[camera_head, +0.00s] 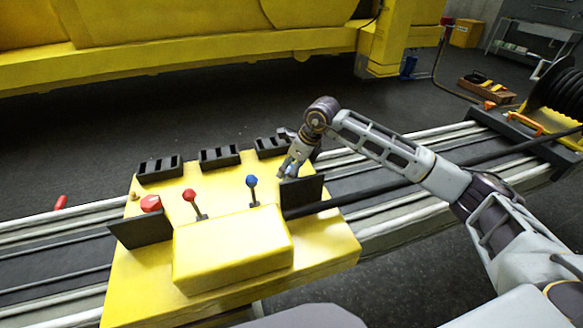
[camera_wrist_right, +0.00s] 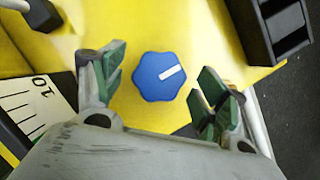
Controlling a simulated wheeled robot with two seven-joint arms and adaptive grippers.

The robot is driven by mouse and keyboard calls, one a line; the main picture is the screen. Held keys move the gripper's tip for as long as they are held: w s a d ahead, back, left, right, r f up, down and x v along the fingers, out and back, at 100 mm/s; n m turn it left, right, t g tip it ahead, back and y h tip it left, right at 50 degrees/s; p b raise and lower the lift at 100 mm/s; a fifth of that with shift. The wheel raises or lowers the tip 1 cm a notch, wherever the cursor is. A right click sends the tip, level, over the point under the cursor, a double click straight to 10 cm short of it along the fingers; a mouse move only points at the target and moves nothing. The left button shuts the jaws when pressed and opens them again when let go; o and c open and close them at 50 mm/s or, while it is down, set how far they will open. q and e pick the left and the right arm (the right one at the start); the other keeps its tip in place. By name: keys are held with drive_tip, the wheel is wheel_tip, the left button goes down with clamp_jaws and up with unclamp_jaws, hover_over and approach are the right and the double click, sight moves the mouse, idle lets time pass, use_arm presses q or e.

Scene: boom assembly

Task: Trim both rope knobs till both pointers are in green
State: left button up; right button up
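The blue lobed knob (camera_wrist_right: 159,78) with a white mark shows in the right wrist view, on yellow metal. My right gripper (camera_head: 288,172) is at the console's right side, its green-padded fingers spread either side of the blue knob with visible gaps. The gripper hides this knob in the head view. The red knob (camera_head: 150,203) is at the console's left side. Part of a white gauge face (camera_wrist_right: 28,108) with a "10" shows in the wrist view; no pointer can be made out. The gauge panels, left (camera_head: 140,230) and right (camera_head: 303,192), show only dark backs. My left gripper is not in view.
The yellow console (camera_head: 135,285) carries a red-ball lever (camera_head: 189,195), a blue-ball lever (camera_head: 252,181) and black slotted blocks (camera_head: 220,157). A black cable reel (camera_head: 555,95) stands far right. The dark floor behind the console is clear.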

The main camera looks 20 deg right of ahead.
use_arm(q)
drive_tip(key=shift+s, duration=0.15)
use_arm(e)
drive_tip(key=shift+r, duration=0.15)
drive_tip(key=v, duration=1.1)
drive_tip(key=shift+d+r, duration=0.15)
drive_tip(key=shift+r, duration=0.15)
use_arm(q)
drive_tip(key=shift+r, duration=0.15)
use_arm(e)
drive_tip(key=shift+s+r, duration=0.15)
use_arm(q)
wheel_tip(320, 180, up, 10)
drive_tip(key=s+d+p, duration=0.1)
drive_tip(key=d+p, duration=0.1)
drive_tip(key=p, duration=0.8)
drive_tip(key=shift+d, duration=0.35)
use_arm(e)
wheel_tip(320, 180, up, 10)
